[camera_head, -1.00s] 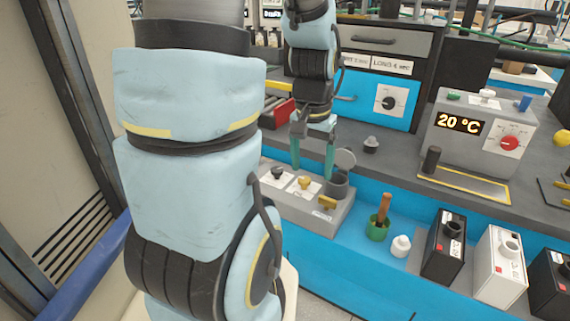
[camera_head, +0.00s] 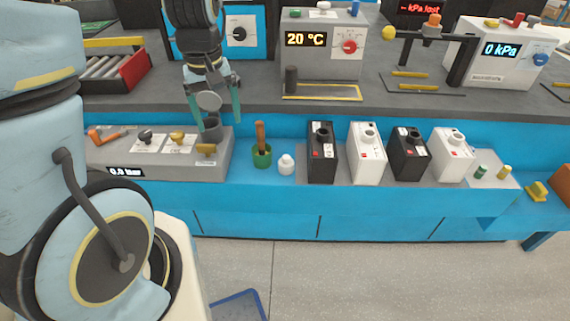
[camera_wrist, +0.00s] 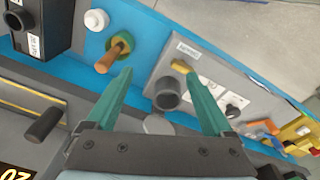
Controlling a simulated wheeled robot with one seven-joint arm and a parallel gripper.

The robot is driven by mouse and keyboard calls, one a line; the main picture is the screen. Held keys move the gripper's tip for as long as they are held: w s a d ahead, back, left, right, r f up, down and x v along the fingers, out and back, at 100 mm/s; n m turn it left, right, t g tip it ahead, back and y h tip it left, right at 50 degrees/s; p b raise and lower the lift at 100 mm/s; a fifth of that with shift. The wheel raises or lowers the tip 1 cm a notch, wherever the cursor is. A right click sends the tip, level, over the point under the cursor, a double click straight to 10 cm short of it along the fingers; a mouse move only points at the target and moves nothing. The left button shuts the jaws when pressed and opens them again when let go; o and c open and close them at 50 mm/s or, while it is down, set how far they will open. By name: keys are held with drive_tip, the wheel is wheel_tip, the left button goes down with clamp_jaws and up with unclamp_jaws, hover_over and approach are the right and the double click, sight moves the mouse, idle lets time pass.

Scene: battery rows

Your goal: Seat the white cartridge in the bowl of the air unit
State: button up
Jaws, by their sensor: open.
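The white cartridge (camera_head: 286,164) looks like a small rounded white piece standing on the blue ledge, right of the air unit (camera_head: 218,168). It also shows at the upper left of the wrist view (camera_wrist: 96,20). The air unit's grey bowl (camera_head: 211,131) is an open-topped cylinder at the unit's right end, also seen in the wrist view (camera_wrist: 167,96). A round grey disc (camera_head: 209,101), which looks like its raised lid, is beside it. My gripper (camera_head: 217,119) is open and empty, its teal fingers pointing down near the bowl. Fingertip height above the bowl is unclear.
A green cup (camera_head: 262,158) with a brown-handled tool stands between the air unit and the cartridge. Right of the cartridge is a row of black and white batteries (camera_head: 321,155). The 20 °C unit (camera_head: 322,45) stands on the grey bench behind. Floor in front is mostly clear.

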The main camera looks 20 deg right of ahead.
approach(286, 157)
drive_tip(key=shift+t, duration=0.3)
drive_tip(key=f, duration=0.5)
drive_tip(key=shift+w+d, duration=0.15)
drive_tip(key=shift+d, duration=0.15)
drive_tip(key=shift+w+a+f, duration=0.1)
drive_tip(key=shift+f, duration=1.2)
drive_tip(key=shift+w+f, duration=0.15)
drive_tip(key=shift+f, duration=1.2)
clamp_jaws()
